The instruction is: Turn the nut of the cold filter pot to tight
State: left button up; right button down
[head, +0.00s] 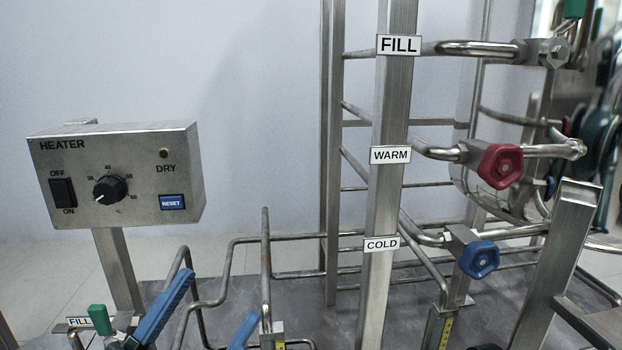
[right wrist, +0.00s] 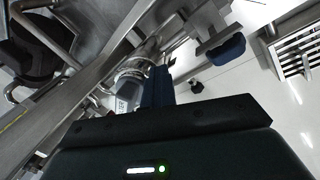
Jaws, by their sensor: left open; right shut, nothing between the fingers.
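In the right wrist view a silvery filter pot (right wrist: 127,77) with a label ending in "LTER" lies behind my right gripper (right wrist: 159,72). Its blue fingers are shut with nothing between them, and they overlap the pot's edge in the picture. I cannot tell whether they touch it, whether this is the cold pot, or which part is its nut. In the head view my left gripper (head: 222,292) is open and empty at the bottom, its two blue fingers apart in front of bent pipes. My right gripper is not seen in the head view.
A heater box (head: 130,175) stands at the left. A steel post carries FILL, WARM and COLD labels. A red handwheel (head: 500,166) sits by WARM, a blue handwheel (head: 480,259) by COLD. Bent pipes (head: 266,260) rise low in the middle. The wall behind is clear.

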jog(key=shift+a, duration=0.25)
jog(key=shift+s, duration=0.15)
pick_arm(q)
jog(key=f+n+y+p, duration=0.2)
jog(key=f+n+y, duration=0.1)
jog(key=f+n+y+p, duration=0.1)
jog(key=n+y, duration=0.1)
jog(key=shift+w+d+f, duration=0.15)
jog(key=shift+w, duration=0.25)
pick_arm(e)
jog(key=s, duration=0.1)
jog(key=s+a, duration=0.1)
jog(key=s, duration=0.1)
jog(key=shift+a, duration=0.25)
pick_arm(q)
jog(key=shift+f+n, duration=0.2)
jog(key=shift+n, duration=0.1)
pick_arm(e)
jog(key=shift+a, duration=0.1)
pick_arm(q)
jog(key=shift+p, duration=0.3)
pick_arm(e)
jog(key=shift+s+r, duration=0.1)
